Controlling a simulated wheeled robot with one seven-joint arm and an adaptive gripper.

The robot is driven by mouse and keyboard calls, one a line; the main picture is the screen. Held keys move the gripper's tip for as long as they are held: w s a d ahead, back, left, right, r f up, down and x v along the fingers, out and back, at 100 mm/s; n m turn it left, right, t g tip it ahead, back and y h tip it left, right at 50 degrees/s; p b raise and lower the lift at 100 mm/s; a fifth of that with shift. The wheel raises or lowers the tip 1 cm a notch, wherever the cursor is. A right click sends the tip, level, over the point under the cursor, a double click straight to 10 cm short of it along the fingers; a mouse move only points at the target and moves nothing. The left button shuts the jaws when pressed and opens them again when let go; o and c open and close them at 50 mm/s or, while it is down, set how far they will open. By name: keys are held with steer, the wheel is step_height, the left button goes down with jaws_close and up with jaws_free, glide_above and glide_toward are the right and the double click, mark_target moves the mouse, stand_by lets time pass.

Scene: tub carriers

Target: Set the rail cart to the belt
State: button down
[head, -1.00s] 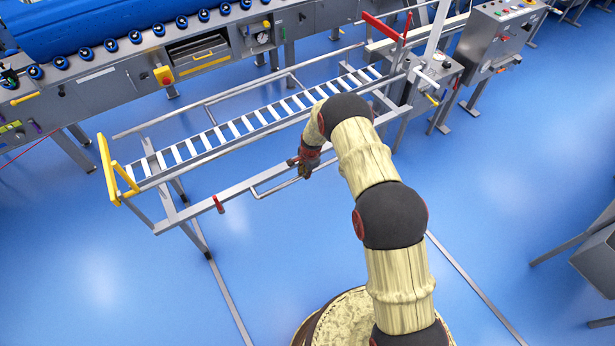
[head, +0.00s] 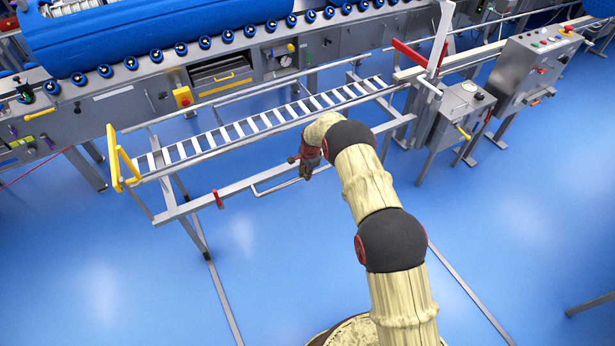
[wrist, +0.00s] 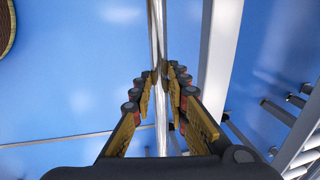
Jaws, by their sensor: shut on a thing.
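The rail cart (head: 168,193) is a grey metal frame with a bed of white slats and a yellow end guard (head: 122,158) at its left. A bent push bar (head: 275,188) runs along its near side. My gripper (head: 308,160) is at this bar in the head view. In the wrist view my gripper (wrist: 160,70) is shut around the shiny bar (wrist: 157,25), which passes between its fingers. The belt line (head: 130,92), a long grey machine with blue-black rollers, stands beyond the cart. Some blue floor shows between them. The cart's far wheels are hidden.
Floor rails (head: 226,306) (head: 470,289) run under the cart toward the machine. A red lever (head: 408,55) and a control box (head: 463,108) stand at the cart's right end. A large blue drum (head: 160,32) lies on the rollers.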

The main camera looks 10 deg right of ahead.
steer(key=shift+w+a+r, duration=0.1)
steer(key=shift+w+r, duration=0.15)
steer(key=shift+w, duration=0.1)
steer(key=c, duration=2.1)
jaws_free()
steer(key=shift+c, duration=0.2)
steer(key=o, duration=0.4)
steer(key=shift+f, duration=0.15)
steer(key=shift+s, duration=0.1)
steer(key=r, duration=0.4)
steer(key=s+r, duration=0.1)
steer(key=r, duration=0.2)
steer(key=s+r, duration=0.1)
steer(key=r, duration=0.3)
steer(key=shift+s+d+r, duration=0.15)
steer(key=shift+d+r, duration=0.15)
steer(key=shift+d, duration=0.1)
